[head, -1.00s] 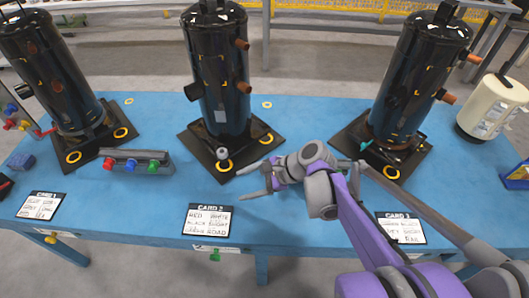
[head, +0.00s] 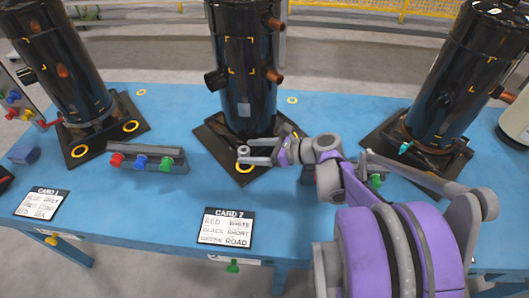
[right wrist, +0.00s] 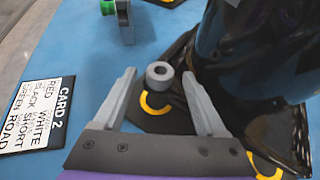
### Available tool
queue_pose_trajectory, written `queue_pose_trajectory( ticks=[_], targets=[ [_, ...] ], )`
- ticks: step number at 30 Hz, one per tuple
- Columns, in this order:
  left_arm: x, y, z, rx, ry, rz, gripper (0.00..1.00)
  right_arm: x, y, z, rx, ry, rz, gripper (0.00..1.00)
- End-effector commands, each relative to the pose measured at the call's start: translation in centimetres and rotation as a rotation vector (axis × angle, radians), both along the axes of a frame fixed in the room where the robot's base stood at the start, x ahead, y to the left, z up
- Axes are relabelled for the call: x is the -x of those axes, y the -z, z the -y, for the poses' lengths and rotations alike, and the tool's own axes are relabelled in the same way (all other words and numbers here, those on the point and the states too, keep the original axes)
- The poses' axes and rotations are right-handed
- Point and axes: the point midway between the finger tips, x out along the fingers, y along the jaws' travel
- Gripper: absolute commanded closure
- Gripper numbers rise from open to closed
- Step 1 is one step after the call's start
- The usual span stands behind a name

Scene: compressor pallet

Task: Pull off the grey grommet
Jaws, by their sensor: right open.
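The grey grommet (head: 243,151) is a short ring at the front corner of the middle compressor's black base plate (head: 218,143). In the right wrist view the grommet (right wrist: 160,73) stands upright with its hole facing up, beside a yellow ring on the plate. My right gripper (head: 250,152) is open, its fingers reaching in from the right at the grommet. In the right wrist view the right gripper (right wrist: 159,76) has one fingertip on each side of the grommet, with a gap showing on both sides. My left gripper is not in view.
The black middle compressor (head: 245,70) rises just behind the grommet. A grey block (head: 150,158) with red, blue and green knobs lies to the left. Card 2 (head: 225,228) lies in front. Other black compressors stand left (head: 60,65) and right (head: 455,75).

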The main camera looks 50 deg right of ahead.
Motion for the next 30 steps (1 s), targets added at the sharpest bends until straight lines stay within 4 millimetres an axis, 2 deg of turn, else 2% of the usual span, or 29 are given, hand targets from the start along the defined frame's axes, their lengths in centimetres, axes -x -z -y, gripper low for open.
queue_pose_trajectory(
  ticks=[4, 13, 14, 24, 26, 27, 28, 30],
  targets=[
    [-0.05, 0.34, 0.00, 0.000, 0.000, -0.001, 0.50, -0.89, 0.42, -0.43, 0.000, -0.001, 0.000, 0.26],
    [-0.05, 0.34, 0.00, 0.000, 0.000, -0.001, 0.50, -1.04, 0.43, -0.47, 0.001, 0.001, 0.001, 0.26],
    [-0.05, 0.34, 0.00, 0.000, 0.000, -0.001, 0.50, -1.04, 0.43, -0.47, 0.001, 0.001, 0.001, 0.30],
    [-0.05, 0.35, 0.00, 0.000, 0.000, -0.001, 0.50, -1.02, 0.44, -0.47, 0.001, 0.000, 0.000, 0.91],
    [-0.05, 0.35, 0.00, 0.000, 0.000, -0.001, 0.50, -1.01, 0.44, -0.47, 0.001, 0.000, 0.000, 1.00],
    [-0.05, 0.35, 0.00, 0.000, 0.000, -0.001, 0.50, -1.01, 0.44, -0.47, 0.001, 0.000, 0.000, 1.00],
    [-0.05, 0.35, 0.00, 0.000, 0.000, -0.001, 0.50, -1.01, 0.44, -0.47, 0.001, 0.000, 0.000, 0.61],
    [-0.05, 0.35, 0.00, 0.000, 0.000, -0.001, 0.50, -1.01, 0.45, -0.47, 0.001, 0.000, 0.000, 0.74]
  ],
)
